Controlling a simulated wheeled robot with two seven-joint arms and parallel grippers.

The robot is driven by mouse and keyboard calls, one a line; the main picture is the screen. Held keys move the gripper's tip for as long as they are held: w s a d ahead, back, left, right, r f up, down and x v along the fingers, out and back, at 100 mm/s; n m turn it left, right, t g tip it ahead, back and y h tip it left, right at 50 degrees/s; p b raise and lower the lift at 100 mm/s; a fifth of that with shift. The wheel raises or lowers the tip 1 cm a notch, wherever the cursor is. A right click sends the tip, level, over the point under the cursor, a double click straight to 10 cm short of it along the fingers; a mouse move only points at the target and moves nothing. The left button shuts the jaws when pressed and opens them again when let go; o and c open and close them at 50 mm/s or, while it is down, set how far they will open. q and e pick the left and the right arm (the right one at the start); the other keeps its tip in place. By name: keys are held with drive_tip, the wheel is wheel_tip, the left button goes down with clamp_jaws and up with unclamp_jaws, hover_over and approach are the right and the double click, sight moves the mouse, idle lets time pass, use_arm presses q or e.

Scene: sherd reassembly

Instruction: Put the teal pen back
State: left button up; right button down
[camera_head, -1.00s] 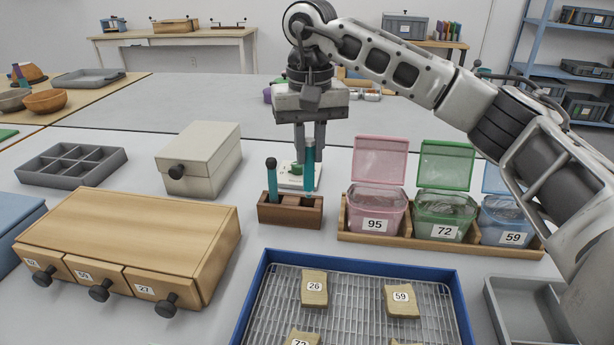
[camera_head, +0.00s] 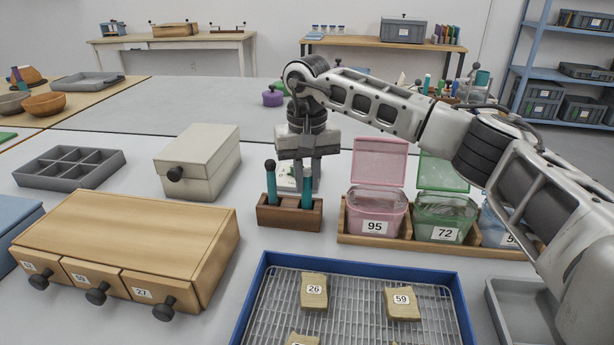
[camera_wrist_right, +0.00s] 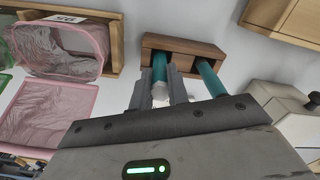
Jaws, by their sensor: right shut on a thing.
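The small brown wooden holder (camera_head: 289,217) stands on the table; it also shows at the top of the wrist view (camera_wrist_right: 193,47). One teal pen (camera_head: 271,184) with a dark top stands in its left hole. My right gripper (camera_head: 307,183) is above the right side of the holder, shut on a second teal pen (camera_head: 307,193). This pen is upright and its lower end is at the holder's right hole. How deep it sits is unclear. In the wrist view the held pen (camera_wrist_right: 160,67) lies between the fingers, beside the other pen (camera_wrist_right: 208,77). My left gripper is out of view.
A pink bin (camera_head: 376,218) and a green bin (camera_head: 440,220) with open lids stand close on the right. A cream box (camera_head: 198,165) and a wooden drawer unit (camera_head: 130,240) are on the left. A blue-rimmed tray (camera_head: 355,262) with sherds lies in front.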

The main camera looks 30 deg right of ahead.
drive_tip(key=shift+f, duration=0.5)
drive_tip(key=c, duration=1.4)
unclamp_jaws()
drive_tip(key=shift+o, duration=0.2)
drive_tip(key=shift+r, duration=0.15)
wheel_tip(320, 180, up, 8)
drive_tip(key=shift+r+p, duration=0.15)
drive_tip(key=shift+p, duration=0.3)
